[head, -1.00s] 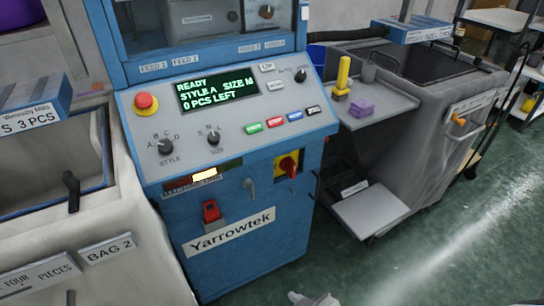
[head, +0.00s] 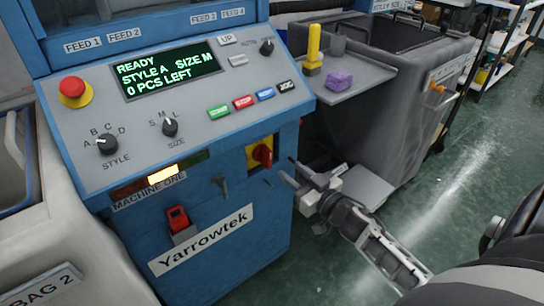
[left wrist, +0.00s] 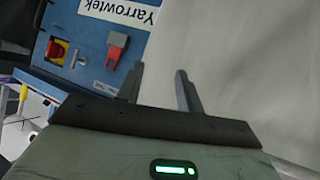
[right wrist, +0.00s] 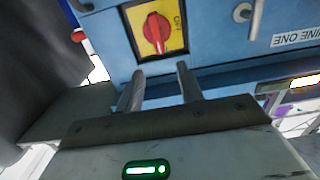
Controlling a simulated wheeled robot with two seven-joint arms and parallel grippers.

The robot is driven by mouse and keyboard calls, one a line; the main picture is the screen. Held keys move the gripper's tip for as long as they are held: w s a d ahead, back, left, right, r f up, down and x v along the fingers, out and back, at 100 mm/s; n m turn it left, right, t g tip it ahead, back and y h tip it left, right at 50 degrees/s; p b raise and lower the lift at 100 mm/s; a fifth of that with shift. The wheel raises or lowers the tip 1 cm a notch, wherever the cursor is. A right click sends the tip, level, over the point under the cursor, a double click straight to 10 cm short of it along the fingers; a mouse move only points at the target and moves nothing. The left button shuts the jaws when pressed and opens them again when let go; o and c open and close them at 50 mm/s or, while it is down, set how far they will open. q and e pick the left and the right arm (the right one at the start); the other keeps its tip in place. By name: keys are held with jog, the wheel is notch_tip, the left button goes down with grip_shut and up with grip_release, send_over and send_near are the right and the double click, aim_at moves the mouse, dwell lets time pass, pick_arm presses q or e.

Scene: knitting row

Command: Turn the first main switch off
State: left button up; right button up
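The main switch is a red rotary knob on a yellow plate (head: 262,153) on the blue front of machine one. My left gripper (left wrist: 158,69) is open and empty, outside the head view. The switch (left wrist: 57,50) also shows in the left wrist view.
A red lever (head: 178,219) and a small grey handle (head: 221,184) stick out left of the switch. Above is the control panel, with a display (head: 166,72) reading READY and a red emergency button (head: 73,88). A grey shelf with a purple block (head: 339,81) stands right.

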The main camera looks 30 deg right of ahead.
aim_at(271, 154)
jog(key=w, duration=0.9)
jog(key=shift+w+a+b, duration=0.1)
jog(key=shift+a+b, duration=0.25)
grip_shut()
